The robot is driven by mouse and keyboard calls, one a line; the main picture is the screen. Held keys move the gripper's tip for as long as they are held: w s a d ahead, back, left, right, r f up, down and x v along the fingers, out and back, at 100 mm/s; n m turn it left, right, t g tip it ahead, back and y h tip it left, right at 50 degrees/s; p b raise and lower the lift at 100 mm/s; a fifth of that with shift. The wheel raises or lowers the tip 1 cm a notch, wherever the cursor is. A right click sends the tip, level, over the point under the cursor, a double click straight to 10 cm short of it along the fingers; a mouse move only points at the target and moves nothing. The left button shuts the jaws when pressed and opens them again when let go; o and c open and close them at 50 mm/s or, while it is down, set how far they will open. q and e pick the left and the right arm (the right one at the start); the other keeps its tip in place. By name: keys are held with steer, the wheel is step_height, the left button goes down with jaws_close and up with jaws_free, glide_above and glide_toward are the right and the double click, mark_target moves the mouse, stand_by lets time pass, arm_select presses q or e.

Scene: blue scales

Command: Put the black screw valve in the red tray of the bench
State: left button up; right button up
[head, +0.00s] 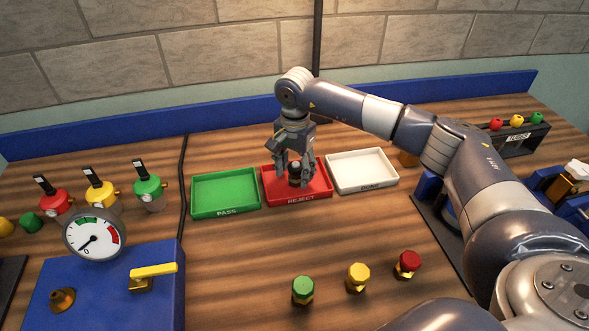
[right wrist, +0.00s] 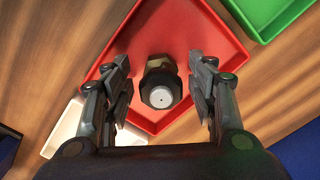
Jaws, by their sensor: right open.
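The black screw valve (head: 294,175) stands in the red tray (head: 316,194), which is marked REJECT. In the right wrist view the valve (right wrist: 160,88) shows a dark knob with a pale round centre, above the red floor of the tray (right wrist: 165,22). My right gripper (head: 295,178) points down over the tray with its fingers on either side of the valve. In the right wrist view the fingers (right wrist: 160,85) are open, with gaps between them and the valve. My left gripper is not in view.
The green PASS tray (head: 225,211) and a white tray (head: 362,186) flank the red one. Green (head: 303,290), yellow (head: 358,277) and red (head: 408,265) valves stand in front. A blue box (head: 110,300) with a gauge (head: 94,234) is at left.

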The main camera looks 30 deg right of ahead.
step_height(320, 180, up, 11)
steer(key=b, duration=0.2)
steer(key=shift+r+b, duration=0.1)
steer(key=shift+b, duration=0.3)
steer(key=shift+s+r, duration=0.1)
steer(key=shift+r, duration=0.4)
